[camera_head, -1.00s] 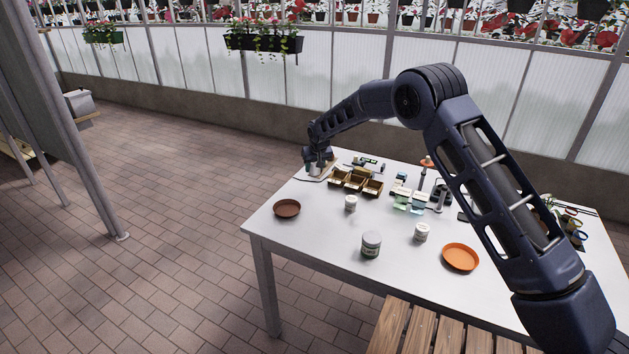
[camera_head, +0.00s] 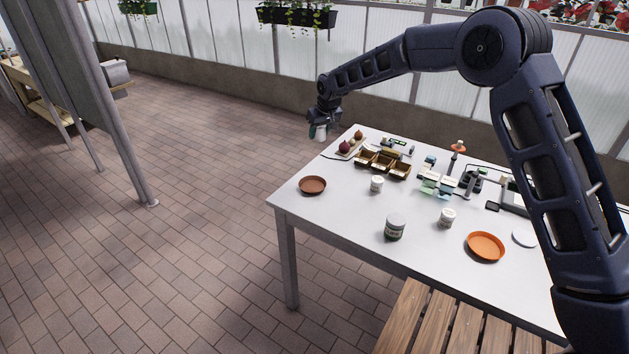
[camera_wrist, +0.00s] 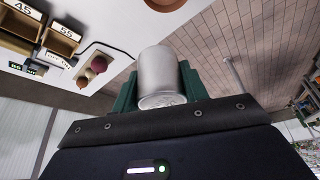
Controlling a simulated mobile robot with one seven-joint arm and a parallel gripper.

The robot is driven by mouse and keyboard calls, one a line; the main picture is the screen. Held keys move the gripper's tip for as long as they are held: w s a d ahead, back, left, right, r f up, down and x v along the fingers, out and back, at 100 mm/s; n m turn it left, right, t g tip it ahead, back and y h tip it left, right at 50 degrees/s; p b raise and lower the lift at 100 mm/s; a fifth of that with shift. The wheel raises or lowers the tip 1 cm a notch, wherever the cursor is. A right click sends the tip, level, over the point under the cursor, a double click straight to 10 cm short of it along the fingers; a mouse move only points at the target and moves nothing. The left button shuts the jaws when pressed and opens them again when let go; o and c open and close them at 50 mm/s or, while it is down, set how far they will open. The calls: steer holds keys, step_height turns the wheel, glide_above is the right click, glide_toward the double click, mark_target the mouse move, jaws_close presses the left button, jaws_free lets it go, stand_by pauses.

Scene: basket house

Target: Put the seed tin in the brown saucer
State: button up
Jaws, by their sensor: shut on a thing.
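My gripper (camera_head: 319,126) is shut on a pale grey-white cylindrical tin (camera_wrist: 160,75), which I take to be the seed tin. It is held between two green fingers in the wrist view; its label cannot be read. In the head view the tin (camera_head: 320,133) shows small below my gripper, in the air near the table's far left edge. The brown saucer (camera_head: 312,185) lies, looking empty, at the table's left edge, nearer than my gripper. A brown rim (camera_wrist: 165,4), probably this saucer, shows at the top of the wrist view.
A white jar (camera_head: 377,184), another white jar (camera_head: 447,218) and a grey-green jar (camera_head: 394,227) stand on the white table (camera_head: 345,222). An orange saucer (camera_head: 486,246) lies to the right. Labelled boxes (camera_head: 383,163) and a tray of bulbs (camera_head: 350,148) are near my gripper.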

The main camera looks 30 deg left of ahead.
steer(key=s+n, duration=0.1)
steer(key=s, duration=0.3)
glide_above(310, 185)
steer(key=d, duration=0.1)
steer(key=f, duration=1.5)
steer(key=shift+s+d, duration=0.2)
steer(key=shift+f, duration=2.4)
steer(key=shift+f, duration=0.1)
steer(key=o, duration=0.7)
steer(key=v, duration=1.2)
